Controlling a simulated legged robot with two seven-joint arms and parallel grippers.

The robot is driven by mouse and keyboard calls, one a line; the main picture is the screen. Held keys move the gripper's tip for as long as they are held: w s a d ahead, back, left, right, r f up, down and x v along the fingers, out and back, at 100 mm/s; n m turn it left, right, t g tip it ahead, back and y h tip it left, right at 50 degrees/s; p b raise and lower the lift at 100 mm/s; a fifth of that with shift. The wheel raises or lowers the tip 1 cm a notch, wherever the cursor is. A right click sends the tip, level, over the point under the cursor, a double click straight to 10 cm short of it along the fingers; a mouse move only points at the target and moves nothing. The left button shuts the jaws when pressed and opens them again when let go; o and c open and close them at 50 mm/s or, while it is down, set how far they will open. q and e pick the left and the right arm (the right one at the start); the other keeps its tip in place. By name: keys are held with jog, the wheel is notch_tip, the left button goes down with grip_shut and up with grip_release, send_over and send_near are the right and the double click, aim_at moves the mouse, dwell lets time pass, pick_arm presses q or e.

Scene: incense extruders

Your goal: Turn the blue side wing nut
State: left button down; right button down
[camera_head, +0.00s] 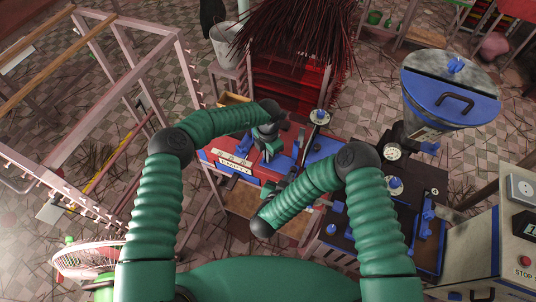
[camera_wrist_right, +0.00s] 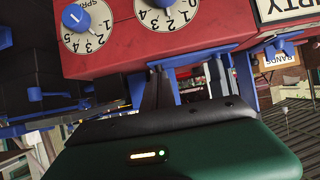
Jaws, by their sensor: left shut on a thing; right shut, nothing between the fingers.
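The red extruder (camera_head: 232,163) with blue fittings stands in the middle of the head view. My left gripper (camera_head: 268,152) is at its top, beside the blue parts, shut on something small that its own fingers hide. I cannot tell for sure whether this is the blue side wing nut. My right gripper (camera_wrist_right: 157,90) is shut and empty in the right wrist view, close under the red housing (camera_wrist_right: 150,55) and beside a blue frame. In the head view my right forearm covers most of it. A blue winged part (camera_wrist_right: 283,46) shows below the label plate at right.
White dials (camera_wrist_right: 88,25) are on the red housing. A large blue-lidded hopper (camera_head: 450,85) and a black-topped machine (camera_head: 385,235) stand at right, a control cabinet (camera_head: 510,240) further right. A pink rack (camera_head: 100,120) is at left, with red-brown sticks (camera_head: 295,35) behind.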

pick_arm(q)
jog(key=shift+a, duration=0.1)
jog(key=c, duration=1.6)
grip_release()
notch_tip(320, 180, up, 12)
jog(key=shift+f, duration=0.1)
jog(key=shift+w+a, duration=0.1)
jog(key=shift+a, duration=0.05)
